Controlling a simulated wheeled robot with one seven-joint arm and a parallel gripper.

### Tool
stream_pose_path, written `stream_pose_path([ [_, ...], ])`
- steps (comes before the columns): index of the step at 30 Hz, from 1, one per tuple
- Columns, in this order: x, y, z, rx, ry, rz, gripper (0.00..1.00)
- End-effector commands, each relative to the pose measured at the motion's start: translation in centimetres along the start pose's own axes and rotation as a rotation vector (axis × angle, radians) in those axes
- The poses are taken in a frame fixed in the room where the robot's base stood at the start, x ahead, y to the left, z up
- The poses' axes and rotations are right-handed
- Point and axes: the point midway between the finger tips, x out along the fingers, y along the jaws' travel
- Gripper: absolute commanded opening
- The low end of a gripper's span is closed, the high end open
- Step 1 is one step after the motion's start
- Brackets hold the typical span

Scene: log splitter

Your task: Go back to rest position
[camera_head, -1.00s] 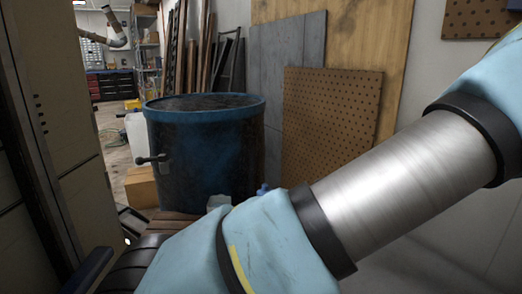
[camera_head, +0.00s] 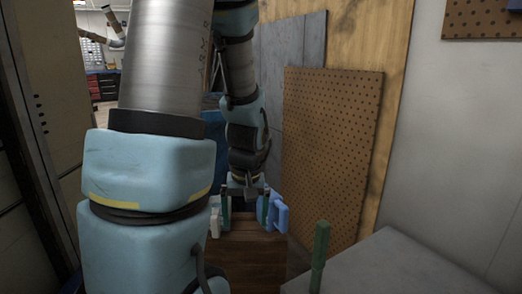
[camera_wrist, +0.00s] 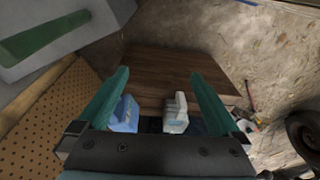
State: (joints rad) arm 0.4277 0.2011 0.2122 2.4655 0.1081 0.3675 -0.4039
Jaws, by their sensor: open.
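My gripper (camera_head: 244,212) hangs pointing down near the middle of the head view, over a brown wooden surface (camera_head: 245,262). Its two green fingers are apart with nothing held between them. In the wrist view my gripper (camera_wrist: 160,78) also shows spread fingers, with the wooden top (camera_wrist: 160,62) beyond them. A blue object (camera_head: 275,213) stands by the right finger and a white one (camera_head: 214,222) by the left; whether they touch the fingers I cannot tell. My arm covers much of the left half of the head view.
A grey block (camera_head: 385,265) with an upright green bar (camera_head: 320,250) is at the lower right. A perforated board (camera_head: 330,150) leans on the back wall. A blue drum (camera_head: 213,135) is mostly hidden behind my arm. A wheel (camera_wrist: 305,132) shows at the wrist view's right.

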Motion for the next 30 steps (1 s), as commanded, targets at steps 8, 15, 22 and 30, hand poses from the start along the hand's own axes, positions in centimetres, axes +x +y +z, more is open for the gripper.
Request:
stream_pose_path([
  [8, -3.0, -2.3, 0.7, 0.111, 0.066, 0.066, 1.0],
  [15, -2.4, -3.1, 1.6, 0.178, 0.094, 0.076, 1.0],
  [22, 0.8, -3.0, 2.5, 0.178, 0.067, 0.074, 1.0],
  [30, 4.0, -2.8, 3.5, 0.177, 0.038, 0.073, 1.0],
])
